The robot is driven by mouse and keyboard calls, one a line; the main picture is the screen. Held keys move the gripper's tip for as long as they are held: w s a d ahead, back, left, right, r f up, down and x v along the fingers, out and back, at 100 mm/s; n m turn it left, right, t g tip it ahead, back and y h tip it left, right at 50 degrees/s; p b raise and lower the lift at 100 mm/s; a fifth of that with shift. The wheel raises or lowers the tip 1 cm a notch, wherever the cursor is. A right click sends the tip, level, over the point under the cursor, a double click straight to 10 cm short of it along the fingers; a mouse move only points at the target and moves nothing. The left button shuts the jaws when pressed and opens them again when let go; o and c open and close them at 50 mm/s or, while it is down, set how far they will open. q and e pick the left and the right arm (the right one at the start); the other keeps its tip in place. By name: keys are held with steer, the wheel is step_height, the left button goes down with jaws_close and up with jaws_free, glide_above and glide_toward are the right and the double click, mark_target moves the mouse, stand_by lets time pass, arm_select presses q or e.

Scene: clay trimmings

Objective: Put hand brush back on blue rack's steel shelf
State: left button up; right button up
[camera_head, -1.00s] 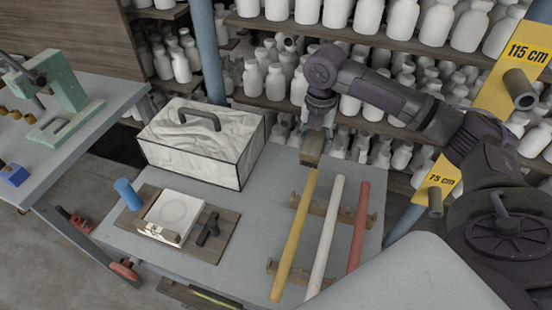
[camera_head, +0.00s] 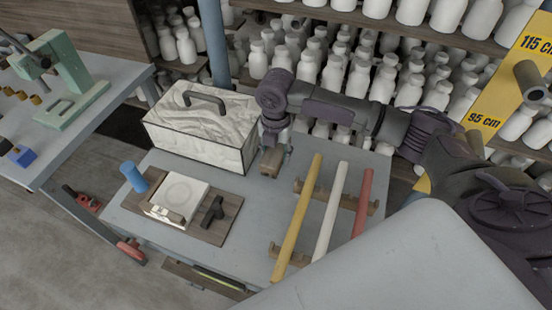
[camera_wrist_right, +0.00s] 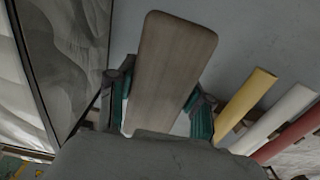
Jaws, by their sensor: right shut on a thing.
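My right gripper (camera_head: 274,148) is shut on the hand brush (camera_head: 271,162), of which a brown wooden block shows. It is over the grey surface, just right of the white marbled box. In the right wrist view, the brush's wooden face (camera_wrist_right: 170,65) sticks out between the green finger pads of my right gripper (camera_wrist_right: 160,108); bristles are not visible. I cannot tell whether the brush touches the surface. A blue post (camera_head: 213,40) stands behind the box by shelves of white bottles. I cannot tell which surface is the steel shelf. My left gripper is not in view.
The marbled box (camera_head: 205,138) is close left of the brush. Yellow (camera_head: 298,215), white (camera_head: 331,210) and red (camera_head: 362,203) rods lie on wooden holders to the right. A wooden board (camera_head: 215,225) lies front left. The grey surface (camera_head: 255,210) is bare between.

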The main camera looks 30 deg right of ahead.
mark_target(276, 149)
steer(key=shift+f, duration=1.65)
steer(key=o, duration=1)
steer(key=shift+f, duration=0.1)
step_height(276, 149, up, 12)
steer(key=shift+r+b, duration=0.15)
steer(key=shift+b, duration=0.15)
